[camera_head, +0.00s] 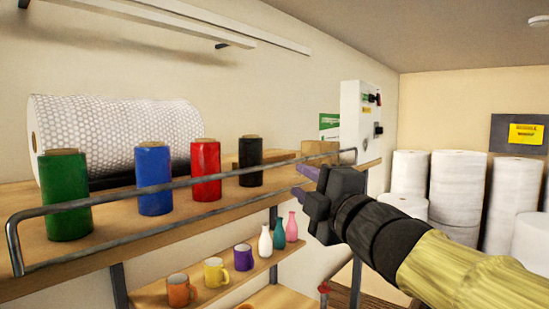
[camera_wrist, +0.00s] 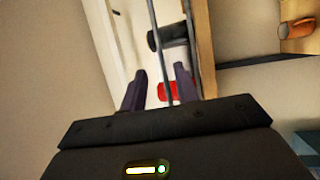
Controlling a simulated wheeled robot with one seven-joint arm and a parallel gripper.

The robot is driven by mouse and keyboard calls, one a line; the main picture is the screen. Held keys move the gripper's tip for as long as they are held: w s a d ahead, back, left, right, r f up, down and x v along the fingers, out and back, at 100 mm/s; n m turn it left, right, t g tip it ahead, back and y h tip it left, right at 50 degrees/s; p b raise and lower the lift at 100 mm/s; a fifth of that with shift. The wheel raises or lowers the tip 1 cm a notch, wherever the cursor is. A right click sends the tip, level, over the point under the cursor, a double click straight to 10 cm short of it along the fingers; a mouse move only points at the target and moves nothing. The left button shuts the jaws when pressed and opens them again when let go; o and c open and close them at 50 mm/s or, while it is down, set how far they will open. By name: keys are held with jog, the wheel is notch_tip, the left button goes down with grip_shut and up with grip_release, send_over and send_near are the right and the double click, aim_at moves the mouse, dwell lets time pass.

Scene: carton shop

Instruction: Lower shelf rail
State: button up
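The shelf rail (camera_head: 120,195) is a grey metal bar frame along the front of the upper wooden shelf (camera_head: 110,249). It stands raised, with an upper and a lower bar. My gripper (camera_head: 303,182) is at the right part of the rail, its purple fingers pointing at it. In the wrist view, my gripper (camera_wrist: 160,80) is open, and one bar of the rail (camera_wrist: 156,40) runs through the gap between the fingers. The other bar passes by the right finger. I cannot tell whether either finger touches the rail.
Green (camera_head: 65,196), blue (camera_head: 153,178), red (camera_head: 206,170) and black (camera_head: 250,162) rolls stand on the upper shelf, before a bubble-wrap roll (camera_head: 115,135). Mugs (camera_head: 216,273) and vases (camera_head: 279,233) stand on the shelf below. White rolls (camera_head: 457,185) stand at the right.

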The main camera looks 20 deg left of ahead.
aim_at(278, 165)
jog(key=p+x, duration=0.4)
jog(key=x, duration=0.7)
jog(key=shift+w+r+p, duration=0.1)
jog(key=shift+p, duration=0.2)
jog(key=shift+w+a, duration=0.35)
grip_shut()
